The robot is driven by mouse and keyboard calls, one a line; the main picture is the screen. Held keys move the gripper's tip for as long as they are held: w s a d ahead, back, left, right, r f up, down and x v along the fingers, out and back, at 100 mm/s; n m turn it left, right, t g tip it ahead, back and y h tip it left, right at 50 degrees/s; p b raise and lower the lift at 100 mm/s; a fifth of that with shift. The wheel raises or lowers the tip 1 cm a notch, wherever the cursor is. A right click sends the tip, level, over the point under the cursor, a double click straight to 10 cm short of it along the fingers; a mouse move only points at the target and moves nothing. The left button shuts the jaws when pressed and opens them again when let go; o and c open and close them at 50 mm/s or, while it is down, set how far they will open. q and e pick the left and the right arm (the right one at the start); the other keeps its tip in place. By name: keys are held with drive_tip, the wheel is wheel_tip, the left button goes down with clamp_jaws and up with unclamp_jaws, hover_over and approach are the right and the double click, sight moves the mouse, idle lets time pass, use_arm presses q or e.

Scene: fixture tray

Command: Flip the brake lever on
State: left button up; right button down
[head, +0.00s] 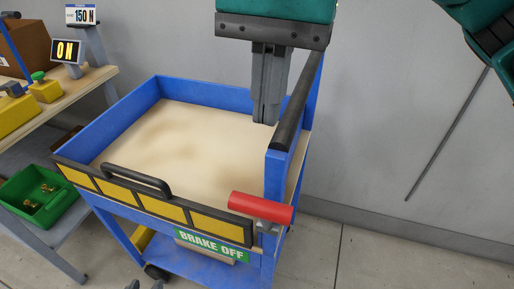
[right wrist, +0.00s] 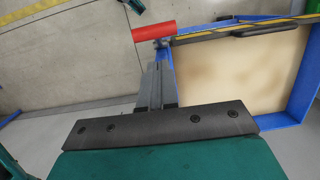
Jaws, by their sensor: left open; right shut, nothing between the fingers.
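The brake lever is a red cylindrical handle (head: 262,208) on a grey pivot at the cart's near right corner post. A green sign (head: 211,246) under the cart's front edge reads BRAKE OFF. My right gripper (head: 264,121) is shut and empty, pointing down beyond the lever, by the cart's right side rail. Its fingers (right wrist: 155,72) appear in the right wrist view with a gap between them and the red handle. My left gripper is not in view.
The blue cart's tray (head: 150,140) is empty. A black side rail (head: 297,100) and front handle (head: 125,177) stand up from it. At left, a bench (head: 88,82) carries yellow blocks and a display reading 0 N; a green bin (head: 40,197) sits lower. Floor is clear at right.

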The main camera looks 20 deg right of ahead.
drive_tip(key=b, duration=0.1)
approach(265, 219)
drive_tip(key=f, duration=0.1)
drive_tip(key=w+f, duration=0.1)
drive_tip(key=f, duration=0.1)
drive_tip(key=w+f, duration=0.1)
drive_tip(key=f, duration=0.1)
drive_tip(key=shift+w, duration=0.2)
drive_tip(key=shift+f, duration=0.35)
use_arm(q)
drive_tip(key=shift+w+d+f, duration=0.2)
drive_tip(key=shift+d, duration=0.2)
